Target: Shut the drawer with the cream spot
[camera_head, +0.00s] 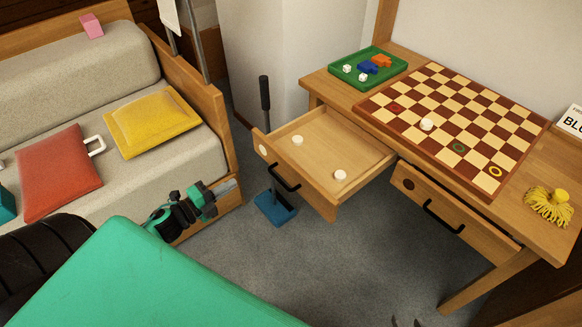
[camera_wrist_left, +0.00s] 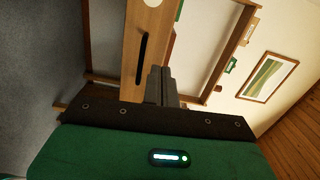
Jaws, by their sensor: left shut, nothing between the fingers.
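The drawer with the cream spot (camera_head: 318,197) is pulled out of the desk's left side. Its cream spot (camera_head: 263,149) is at the left end of the front, beside a dark bar handle (camera_head: 284,178). Two white round pieces lie inside. My left gripper (camera_head: 236,186) is shut and empty, left of the drawer front and apart from it in the head view. In the left wrist view the shut fingers (camera_wrist_left: 158,82) point toward the drawer front (camera_wrist_left: 136,45); contact cannot be told. My right gripper is not clearly visible.
The second drawer (camera_head: 450,212), with a dark spot, sits in or nearly in the desk. A checkered board (camera_head: 450,115), green tray (camera_head: 365,72) and yellow tassel (camera_head: 549,204) are on top. A blue-based stand (camera_head: 275,208) is behind the gripper; a sofa (camera_head: 85,110) is left.

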